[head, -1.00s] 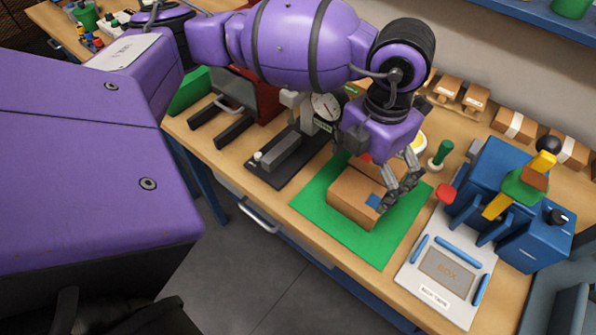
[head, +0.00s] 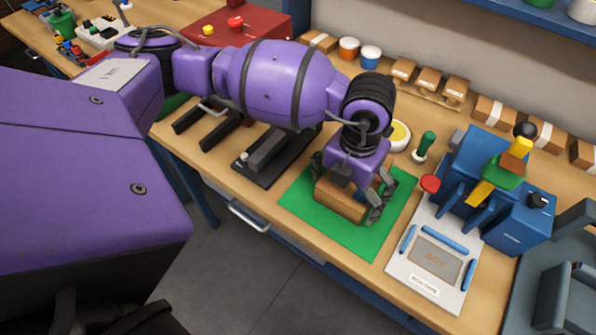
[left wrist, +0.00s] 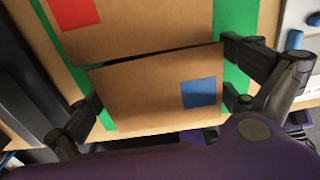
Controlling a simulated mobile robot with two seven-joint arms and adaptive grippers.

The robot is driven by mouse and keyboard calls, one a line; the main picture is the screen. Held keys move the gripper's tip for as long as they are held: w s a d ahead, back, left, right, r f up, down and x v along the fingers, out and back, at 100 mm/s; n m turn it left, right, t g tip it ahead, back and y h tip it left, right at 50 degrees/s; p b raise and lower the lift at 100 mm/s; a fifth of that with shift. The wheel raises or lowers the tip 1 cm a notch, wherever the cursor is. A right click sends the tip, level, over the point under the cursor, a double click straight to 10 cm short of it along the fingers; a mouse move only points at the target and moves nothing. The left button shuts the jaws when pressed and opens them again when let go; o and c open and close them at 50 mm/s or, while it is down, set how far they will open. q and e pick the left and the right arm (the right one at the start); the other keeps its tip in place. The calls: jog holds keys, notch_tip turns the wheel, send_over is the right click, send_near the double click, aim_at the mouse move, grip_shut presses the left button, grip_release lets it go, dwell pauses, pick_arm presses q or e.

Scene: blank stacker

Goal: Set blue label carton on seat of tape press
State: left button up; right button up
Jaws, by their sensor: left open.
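The blue label carton (left wrist: 140,98) is a brown box with a blue square on top. It stands on a green mat (head: 365,243); its side also shows in the head view (head: 339,204). My left gripper (head: 350,190) is open and lowered over it, one finger on each side; grip contact cannot be told. A carton with a red label (left wrist: 125,25) lies right beside it. The tape press (head: 482,172) is blue, right of the mat. My right gripper is not in view.
Small cartons (head: 455,88) line the back of the bench. A green-handled stamp (head: 424,146) and a red knob (head: 430,183) stand between mat and press. A black device (head: 275,155) sits left of the mat.

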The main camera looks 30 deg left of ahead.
pick_arm(q)
jog(key=shift+r, duration=0.1)
jog(key=c, duration=1.2)
